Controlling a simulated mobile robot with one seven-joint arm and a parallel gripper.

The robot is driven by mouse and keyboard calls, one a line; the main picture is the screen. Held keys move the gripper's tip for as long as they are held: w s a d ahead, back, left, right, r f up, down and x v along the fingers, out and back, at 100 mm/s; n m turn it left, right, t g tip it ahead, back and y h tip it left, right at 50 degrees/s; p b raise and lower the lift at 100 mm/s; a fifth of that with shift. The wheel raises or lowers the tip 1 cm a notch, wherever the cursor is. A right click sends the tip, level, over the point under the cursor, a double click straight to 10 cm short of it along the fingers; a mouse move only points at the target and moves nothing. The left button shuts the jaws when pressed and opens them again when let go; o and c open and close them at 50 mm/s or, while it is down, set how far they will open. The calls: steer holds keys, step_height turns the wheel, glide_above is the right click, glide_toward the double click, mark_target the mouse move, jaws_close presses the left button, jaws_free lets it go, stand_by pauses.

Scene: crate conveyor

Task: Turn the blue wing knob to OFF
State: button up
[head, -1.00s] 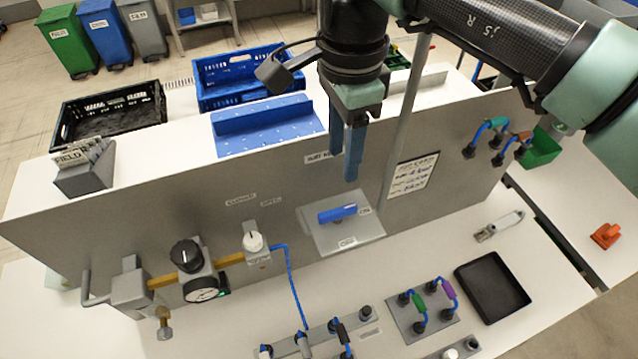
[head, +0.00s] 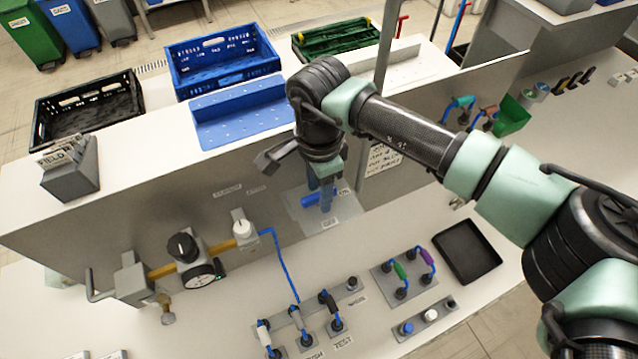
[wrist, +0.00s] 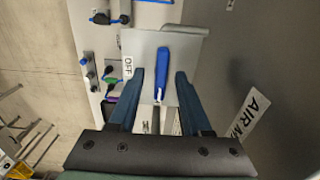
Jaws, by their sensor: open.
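The blue wing knob (head: 309,199) sits on a light square plate (head: 334,215) on the grey panel. In the wrist view the knob (wrist: 163,62) is a long blue bar between my two fingers, near their tips. An OFF label (wrist: 128,67) is on the plate beside it. My gripper (head: 322,200) is open in front of the plate and partly hides the knob in the head view. In the wrist view my gripper (wrist: 159,80) has one finger on each side of the knob, with gaps showing. Whether the fingers reach to its depth is unclear.
A gauge (head: 200,275) with a black dial and a white knob (head: 242,229) are left of the plate. A blue hose (head: 285,262) runs down to fittings on the bench. A black tray (head: 467,252) lies to the right. A post (head: 387,50) rises behind the panel.

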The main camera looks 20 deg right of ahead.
steer(key=shift+w, duration=0.1)
jaws_close()
steer(key=shift+f, duration=0.1)
stand_by(0.3)
steer(key=m+b, duration=0.3)
steer(key=shift+f+m+b, duration=0.15)
steer(key=shift+m+b, duration=0.15)
steer(key=shift+b, duration=0.1)
steer(key=m+b, duration=0.4)
steer(key=m, duration=0.1)
steer(key=shift+b, duration=0.4)
steer(key=m+b, duration=0.4)
steer(key=m, duration=0.1)
steer(key=shift+m, duration=0.4)
steer(key=shift+r+m+b, duration=0.25)
steer(key=shift+m+b, duration=1.15)
steer(key=shift+m, duration=0.4)
